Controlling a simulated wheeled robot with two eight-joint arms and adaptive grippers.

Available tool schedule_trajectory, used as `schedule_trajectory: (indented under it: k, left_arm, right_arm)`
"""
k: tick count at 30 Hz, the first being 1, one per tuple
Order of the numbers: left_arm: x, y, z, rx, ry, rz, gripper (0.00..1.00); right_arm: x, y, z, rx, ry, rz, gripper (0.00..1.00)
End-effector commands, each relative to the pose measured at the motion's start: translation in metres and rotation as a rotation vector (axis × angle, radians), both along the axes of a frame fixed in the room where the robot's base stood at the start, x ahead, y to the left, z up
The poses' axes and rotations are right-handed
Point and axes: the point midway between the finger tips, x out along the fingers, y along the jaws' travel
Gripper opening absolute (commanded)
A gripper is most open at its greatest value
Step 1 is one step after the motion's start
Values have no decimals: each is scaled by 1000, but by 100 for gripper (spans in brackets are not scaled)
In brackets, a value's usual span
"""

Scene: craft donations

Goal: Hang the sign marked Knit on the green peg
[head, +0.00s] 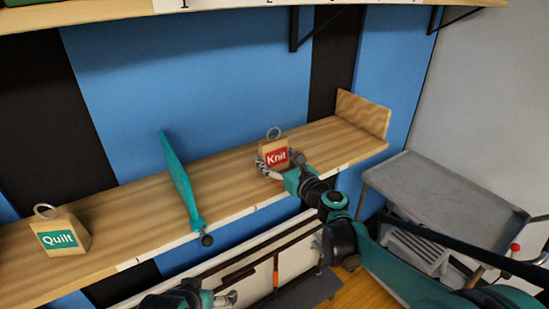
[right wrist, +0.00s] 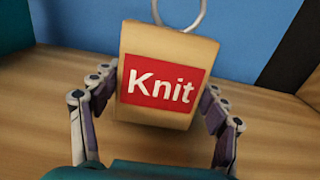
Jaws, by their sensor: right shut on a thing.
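The Knit sign (head: 276,153) is a wooden block with a red label and a metal ring on top. It is upright at the shelf's right part. My right gripper (head: 271,170) is shut on its sides; the right wrist view shows the block (right wrist: 165,108) between the fingers (right wrist: 158,112), label facing the camera. I cannot tell if its base touches the shelf.
The wooden shelf (head: 130,205) also bears a Quilt sign (head: 60,237) at left and an upright end board (head: 363,113) at right. A grey cart (head: 430,185) stands at right. Below the shelf is a white panel (head: 250,291) with an orange item (head: 276,270).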

Motion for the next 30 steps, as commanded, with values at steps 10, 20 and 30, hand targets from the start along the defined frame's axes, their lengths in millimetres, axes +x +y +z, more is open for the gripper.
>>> schedule_trajectory:
  k: [10, 20, 30]
  left_arm:
    - [0, 0, 20, 0, 0, 0, 94]
    - [0, 0, 23, 0, 0, 0, 94]
    - [0, 0, 29, 0, 0, 0, 94]
  right_arm:
    - [0, 0, 24, 0, 0, 0, 48]
    - [-18, -14, 25, 0, 0, -2, 48]
    - [-53, -39, 25, 0, 0, -1, 48]
